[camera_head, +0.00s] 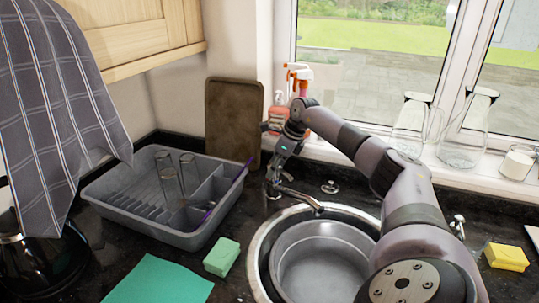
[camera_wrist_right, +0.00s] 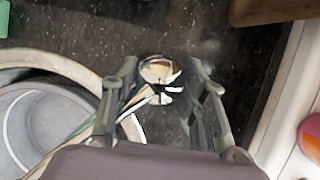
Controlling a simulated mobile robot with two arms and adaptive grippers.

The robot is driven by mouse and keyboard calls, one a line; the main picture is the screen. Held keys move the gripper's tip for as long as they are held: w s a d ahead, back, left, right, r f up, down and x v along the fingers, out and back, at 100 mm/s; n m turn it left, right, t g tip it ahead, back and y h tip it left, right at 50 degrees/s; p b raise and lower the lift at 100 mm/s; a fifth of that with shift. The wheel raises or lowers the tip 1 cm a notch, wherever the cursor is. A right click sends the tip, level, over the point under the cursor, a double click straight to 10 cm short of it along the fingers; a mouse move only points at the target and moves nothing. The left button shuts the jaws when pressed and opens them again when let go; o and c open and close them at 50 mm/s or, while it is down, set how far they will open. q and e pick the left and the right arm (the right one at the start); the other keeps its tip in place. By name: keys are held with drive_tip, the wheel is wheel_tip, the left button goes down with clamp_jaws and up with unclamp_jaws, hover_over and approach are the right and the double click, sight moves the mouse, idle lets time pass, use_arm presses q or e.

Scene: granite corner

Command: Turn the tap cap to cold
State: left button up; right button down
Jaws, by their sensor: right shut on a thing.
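The chrome tap (camera_head: 300,196) stands behind the round sink, its spout reaching over the sink's rim. My right gripper (camera_head: 274,180) comes down from above onto the top of the tap and largely hides the cap in the head view. In the right wrist view, the shiny round tap cap (camera_wrist_right: 160,70) sits between the two fingers of my right gripper (camera_wrist_right: 163,88), which is shut on it. The spout runs to the lower left there. Any hot or cold marking on the cap is too small to tell. My left gripper is in neither view.
A grey dish rack (camera_head: 120,200) with glasses stands left of the tap. A brown board (camera_head: 232,118) and spray bottles (camera_head: 298,80) are behind. Glass jugs (camera_head: 462,145) line the sill. A metal basin (camera_head: 320,262) sits in the sink; a green sponge (camera_head: 222,257) lies beside it.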

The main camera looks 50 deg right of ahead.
drive_tip(key=shift+s+f, duration=0.1)
drive_tip(key=shift+f, duration=0.1)
drive_tip(key=c, duration=1.3)
unclamp_jaws()
drive_tip(key=shift+c, duration=0.2)
drive_tip(key=o, duration=0.4)
drive_tip(key=shift+s+d+r, duration=0.1)
drive_tip(key=shift+s, duration=0.05)
drive_tip(key=shift+r, duration=0.25)
drive_tip(key=v, duration=1.1)
drive_tip(key=shift+s+r, duration=0.1)
drive_tip(key=shift+r, duration=0.15)
drive_tip(key=shift+r, duration=0.1)
